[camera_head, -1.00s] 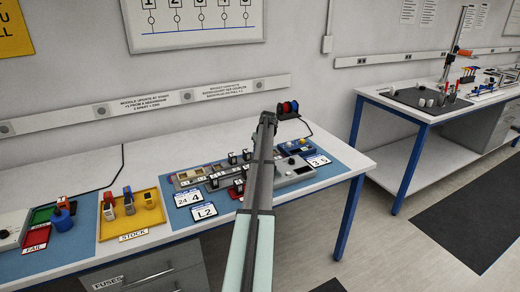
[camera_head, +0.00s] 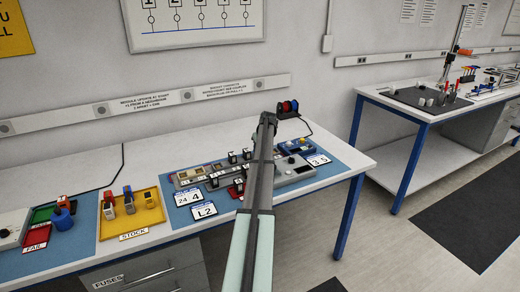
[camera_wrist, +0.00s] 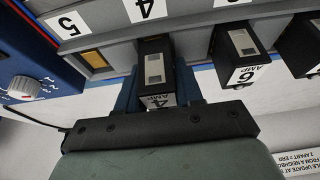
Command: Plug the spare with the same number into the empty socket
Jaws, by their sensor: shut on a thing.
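My gripper (camera_wrist: 157,88) is shut on a black module (camera_wrist: 153,50) marked "4 AMP" in the wrist view, with a blue finger on each side. The module is at the rail under the label "4" (camera_wrist: 146,9); I cannot tell whether it is fully seated. Beside it, under the label "5" (camera_wrist: 69,24), is an open socket (camera_wrist: 93,60) with a yellowish inside. In the head view the socket rail (camera_head: 190,177) is partly behind my arm, and my gripper cannot be made out. Several spares, one of them blue-topped (camera_head: 128,200), stand in the yellow stock tray (camera_head: 150,219).
A black module marked "6 AMP" (camera_wrist: 240,50) stands to the right of my gripper, with another farther right. A blue box with a knob (camera_wrist: 22,85) is at the left. Number cards (camera_head: 204,211) lie in front of the rail. A red fail tray (camera_head: 36,244) is at far left.

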